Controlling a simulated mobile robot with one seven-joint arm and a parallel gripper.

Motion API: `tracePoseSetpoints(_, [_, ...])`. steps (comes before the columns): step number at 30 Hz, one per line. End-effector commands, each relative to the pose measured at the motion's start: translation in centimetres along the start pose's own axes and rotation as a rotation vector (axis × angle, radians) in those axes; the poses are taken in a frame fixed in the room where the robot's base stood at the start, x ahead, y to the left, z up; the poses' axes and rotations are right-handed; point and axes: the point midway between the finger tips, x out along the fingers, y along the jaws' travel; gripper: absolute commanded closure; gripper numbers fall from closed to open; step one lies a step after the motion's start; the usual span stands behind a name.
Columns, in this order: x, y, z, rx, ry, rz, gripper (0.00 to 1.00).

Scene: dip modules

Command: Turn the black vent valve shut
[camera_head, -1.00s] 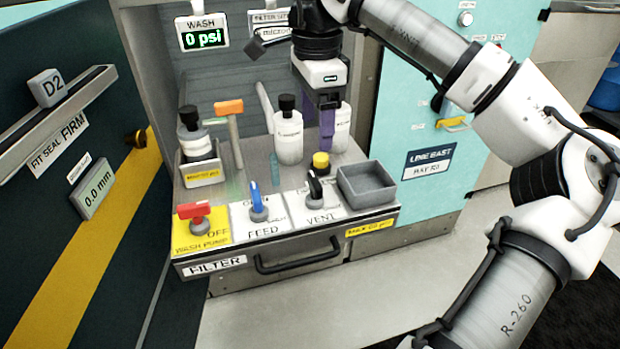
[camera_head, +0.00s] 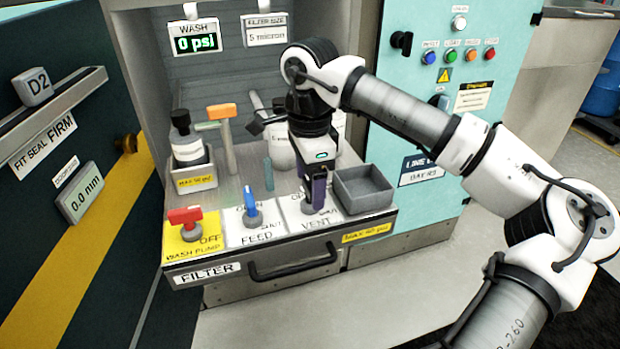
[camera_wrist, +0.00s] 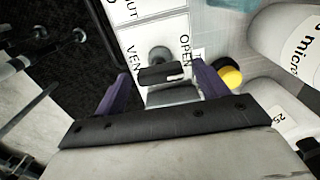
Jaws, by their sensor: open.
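The black vent valve (camera_wrist: 160,76) stands on the white VENT plate (camera_head: 318,222). In the wrist view its dark handle, with a pale stripe, lies crosswise over a round grey base. In the wrist view the purple fingers of my gripper (camera_wrist: 160,70) are open, one on either side of the handle, with visible gaps. I cannot tell how low the fingertips reach.
The blue FEED valve (camera_head: 249,198) and red wash pump valve (camera_head: 185,215) stand left of the vent valve. A grey open tray (camera_head: 364,190) sits close on its right. A yellow-capped item (camera_wrist: 228,76) and bottles (camera_wrist: 285,38) are near my right finger.

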Motion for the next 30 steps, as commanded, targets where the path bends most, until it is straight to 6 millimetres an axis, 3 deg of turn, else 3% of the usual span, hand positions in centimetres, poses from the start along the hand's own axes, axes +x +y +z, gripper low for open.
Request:
tracePoseSetpoints(1, [-0.01, 0.0, 0.0, 0.0, 0.0, 0.0, 0.31])
tracePoseSetpoints(11, [-0.03, 0.0, -0.01, 0.0, 0.0, 0.001, 0.72])
tracePoseSetpoints(20, [-0.05, 0.01, -0.03, 0.043, 0.001, 0.001, 0.72])
tracePoseSetpoints(30, [-0.03, -0.01, -0.11, 0.273, 0.003, 0.001, 0.72])
